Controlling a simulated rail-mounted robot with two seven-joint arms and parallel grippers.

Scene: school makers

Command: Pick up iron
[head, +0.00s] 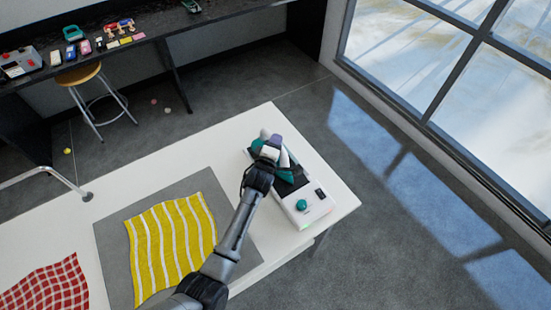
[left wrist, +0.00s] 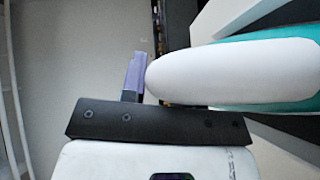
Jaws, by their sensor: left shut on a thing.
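The iron (head: 286,175), white and teal, is at its black and white base station (head: 313,207) at the right end of the white table. My left gripper (head: 274,150) comes over it from the left and is shut on it. The gripper hides much of the iron, and I cannot tell whether the iron touches the station. In the left wrist view the iron's rounded white and teal body (left wrist: 240,70) fills the right side, beside a purple finger pad (left wrist: 136,75) of my left gripper. My right gripper is not in view.
A grey mat (head: 113,240) with a yellow striped cloth (head: 172,245) lies on the white table (head: 230,135), left of the station. A red checked cloth (head: 50,287) lies at the lower left. A stool (head: 78,74) and a dark bench with small items stand behind.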

